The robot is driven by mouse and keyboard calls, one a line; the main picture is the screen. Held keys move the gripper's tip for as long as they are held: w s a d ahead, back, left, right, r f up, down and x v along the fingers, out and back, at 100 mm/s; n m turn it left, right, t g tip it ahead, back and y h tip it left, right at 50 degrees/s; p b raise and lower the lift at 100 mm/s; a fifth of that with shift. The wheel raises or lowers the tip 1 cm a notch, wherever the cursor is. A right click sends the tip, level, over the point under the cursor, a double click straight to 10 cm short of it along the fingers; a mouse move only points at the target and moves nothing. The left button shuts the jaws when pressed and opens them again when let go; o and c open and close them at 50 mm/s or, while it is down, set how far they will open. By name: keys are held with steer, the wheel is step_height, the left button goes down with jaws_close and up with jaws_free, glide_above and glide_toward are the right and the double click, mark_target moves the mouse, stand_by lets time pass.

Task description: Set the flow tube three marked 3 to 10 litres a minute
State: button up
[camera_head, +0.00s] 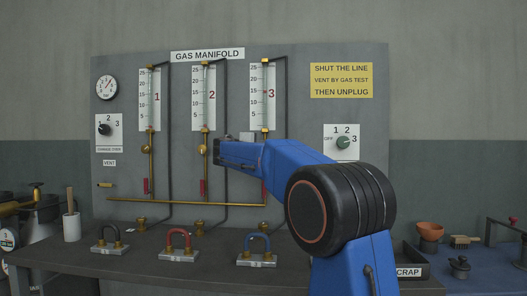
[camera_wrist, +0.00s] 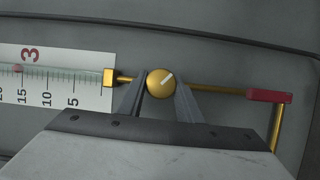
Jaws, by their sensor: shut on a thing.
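Flow tube three (camera_head: 265,98) is the rightmost of three upright tubes on the gas manifold board, with a white scale card marked 3. In the wrist view the tube (camera_wrist: 60,75) lies sideways, and its red bead (camera_wrist: 17,68) sits near the 15 mark, above 10. Below the tube is a round brass valve knob (camera_wrist: 161,82) with a white slanted pointer line. My gripper (camera_wrist: 160,88) has one finger on each side of this knob and is shut on it. In the head view my arm hides this knob and the fingertips.
Tubes one (camera_head: 150,98) and two (camera_head: 204,98) stand to the left, with their own brass knobs. A red lever handle (camera_wrist: 268,96) lies beyond the knob. Padlock-shaped pieces (camera_head: 179,244) stand on the bench below. A selector dial (camera_head: 343,142) is at the right.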

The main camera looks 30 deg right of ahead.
steer(key=n+t, duration=0.1)
steer(key=n, duration=0.2)
steer(key=n+t+h, duration=0.1)
steer(key=n, duration=0.2)
steer(key=shift+f, duration=0.15)
stand_by(0.3)
steer(key=o, duration=1)
steer(key=shift+o, duration=0.2)
steer(key=v, duration=1.7)
steer(key=shift+s+f, duration=0.15)
steer(key=shift+f, duration=0.25)
steer(key=shift+a, duration=0.15)
